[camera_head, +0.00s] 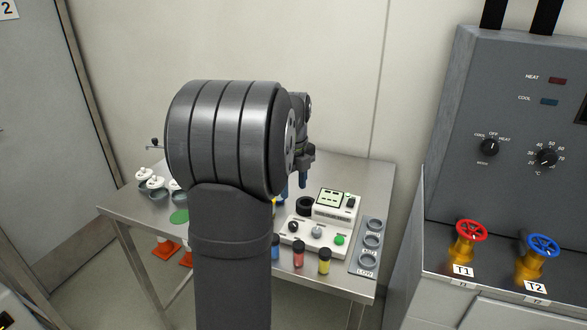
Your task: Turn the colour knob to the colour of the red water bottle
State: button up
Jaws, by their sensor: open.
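A small bottle with red contents and a dark cap (299,256) stands upright at the table's front edge, between a blue one and a yellow one. It is the red bottle that I see. A white control box (322,222) stands behind it, with a black knob (293,227), a grey knob (316,231) and a green round button or knob (339,240) on its front. I cannot tell which is the colour knob or where it points. My gripper (304,181) is above the back of the table, behind the box, open and apart from it. My arm hides part of the table.
A blue bottle (275,245) and a yellow bottle (324,262) flank the red one. A grey rack with round holders (370,241) lies at the table's right side. White-topped vessels (150,184) stand at the left. A grey panel cabinet (505,120) with red and blue valves is at the right.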

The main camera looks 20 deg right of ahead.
notch_tip(320, 180, up, 5)
send_over(294, 224)
dwell(0.6)
notch_tip(294, 224, down, 18)
jog(key=shift+a+r, duration=0.1)
jog(key=shift+r, duration=0.15)
dwell(0.3)
jog(key=shift+w+r, duration=0.1)
